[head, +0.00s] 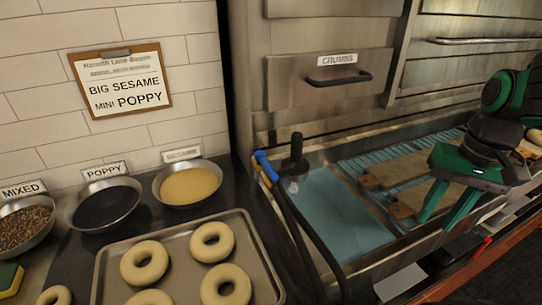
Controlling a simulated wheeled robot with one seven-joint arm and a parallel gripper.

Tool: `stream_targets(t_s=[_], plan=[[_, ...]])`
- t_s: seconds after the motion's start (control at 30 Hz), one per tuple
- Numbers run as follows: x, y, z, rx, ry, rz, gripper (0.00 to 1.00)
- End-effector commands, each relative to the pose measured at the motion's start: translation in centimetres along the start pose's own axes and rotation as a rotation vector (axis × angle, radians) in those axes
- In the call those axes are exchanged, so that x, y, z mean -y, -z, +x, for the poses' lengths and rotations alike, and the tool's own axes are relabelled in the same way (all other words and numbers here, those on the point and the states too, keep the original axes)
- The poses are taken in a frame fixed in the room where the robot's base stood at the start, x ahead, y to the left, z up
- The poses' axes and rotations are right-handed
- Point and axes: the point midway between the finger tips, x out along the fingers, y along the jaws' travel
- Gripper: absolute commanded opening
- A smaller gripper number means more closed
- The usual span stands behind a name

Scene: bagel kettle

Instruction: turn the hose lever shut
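A blue handle-like piece (265,166) stands tilted at the left rim of the metal basin, at the top of a dark hose (306,235) that runs down toward the front. I take it for the hose lever, but whether it is open or shut I cannot tell. A small red piece (481,247) shows on the front ledge at the right. My gripper (438,221) is green and black, at the right above the basin's front rim. Its two fingers point down and are apart, with nothing visible between them. It is well to the right of the blue piece.
A black upright knob (296,151) stands next to the blue piece. Wooden boards (398,170) lie on a blue rack in the basin. A tray (105,260) of bagels and several topping bowls (187,182) fill the left. A drawer labelled CRUMBS (337,82) is behind.

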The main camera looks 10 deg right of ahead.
Motion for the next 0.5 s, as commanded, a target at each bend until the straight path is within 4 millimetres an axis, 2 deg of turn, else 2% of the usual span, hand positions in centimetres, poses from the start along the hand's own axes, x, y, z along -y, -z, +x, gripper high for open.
stream_targets(t_s=[0.03, 0.07, 0.1, 0.17, 0.2, 0.3, 0.4, 0.5], plan=[[3.0, 1.7, -1.3, 0.003, 0.025, -0.056, 0.32], [4.9, 2.6, -2.2, 0.004, 0.042, -0.09, 0.32], [7.8, 3.5, -3.4, 0.01, 0.066, -0.139, 0.32], [12.3, 4.6, -5.4, 0.02, 0.097, -0.217, 0.32], [15.2, 4.9, -6.6, 0.03, 0.114, -0.272, 0.32], [22.0, 4.7, -9.3, 0.058, 0.139, -0.41, 0.32], [27.3, 3.4, -11.4, 0.081, 0.145, -0.535, 0.32], [31.1, 2.1, -12.9, 0.095, 0.139, -0.635, 0.32]])
